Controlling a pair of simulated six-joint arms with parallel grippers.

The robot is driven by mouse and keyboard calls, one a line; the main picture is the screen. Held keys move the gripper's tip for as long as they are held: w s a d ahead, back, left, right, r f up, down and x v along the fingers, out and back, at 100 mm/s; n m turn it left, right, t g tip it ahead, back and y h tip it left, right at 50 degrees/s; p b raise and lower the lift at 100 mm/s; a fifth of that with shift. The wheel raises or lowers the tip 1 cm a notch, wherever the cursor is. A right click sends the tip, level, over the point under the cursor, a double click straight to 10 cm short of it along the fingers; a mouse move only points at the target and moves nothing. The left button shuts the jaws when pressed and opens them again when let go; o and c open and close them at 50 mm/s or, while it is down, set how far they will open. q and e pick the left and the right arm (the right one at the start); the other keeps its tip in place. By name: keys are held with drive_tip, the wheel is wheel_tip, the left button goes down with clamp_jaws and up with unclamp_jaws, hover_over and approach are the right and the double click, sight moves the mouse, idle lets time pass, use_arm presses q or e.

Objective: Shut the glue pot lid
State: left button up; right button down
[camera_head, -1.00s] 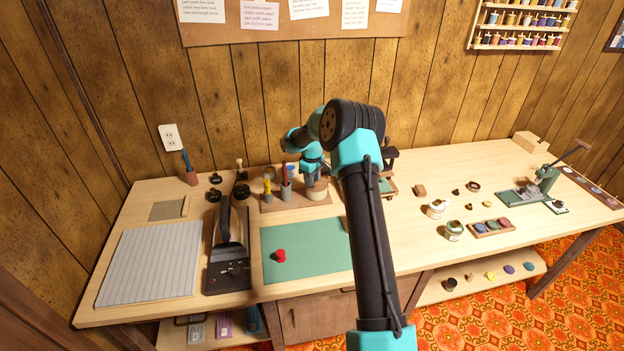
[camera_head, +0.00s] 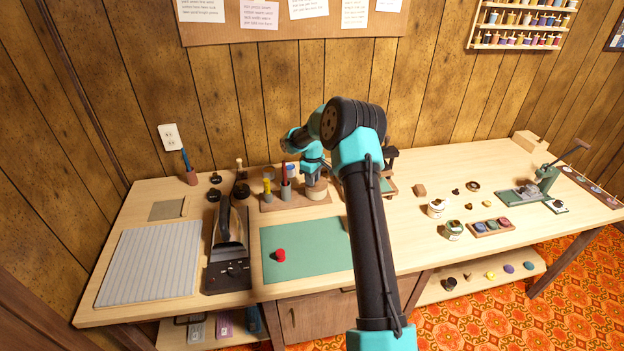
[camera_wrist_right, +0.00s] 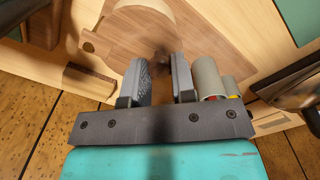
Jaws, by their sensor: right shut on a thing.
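My right gripper (camera_head: 314,181) is low over the wooden tray at the back of the table, at a pale round pot (camera_head: 317,191), which looks like the glue pot. In the right wrist view my right gripper (camera_wrist_right: 162,58) has its fingers a small gap apart, around a small dark brown piece (camera_wrist_right: 161,52). It seems to be the lid's knob, but the piece is mostly hidden. A pale round shape (camera_wrist_right: 142,6) lies just beyond the fingers. I cannot tell the lid's angle. My left gripper is not in view.
Grey holders (camera_wrist_right: 207,75) stand close beside the fingers in the wrist view; pens and brushes stand left of the pot in the head view. A green mat (camera_head: 310,255) with a red item (camera_head: 280,255) lies in front. An iron (camera_head: 230,232) rests at the left.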

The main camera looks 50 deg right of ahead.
drive_tip(key=c, duration=0.9)
unclamp_jaws()
drive_tip(key=shift+c, duration=0.2)
drive_tip(key=shift+r, duration=0.1)
wheel_tip(320, 180, up, 17)
drive_tip(key=shift+r, duration=0.15)
drive_tip(key=shift+s, duration=0.1)
wheel_tip(320, 180, down, 16)
idle(0.4)
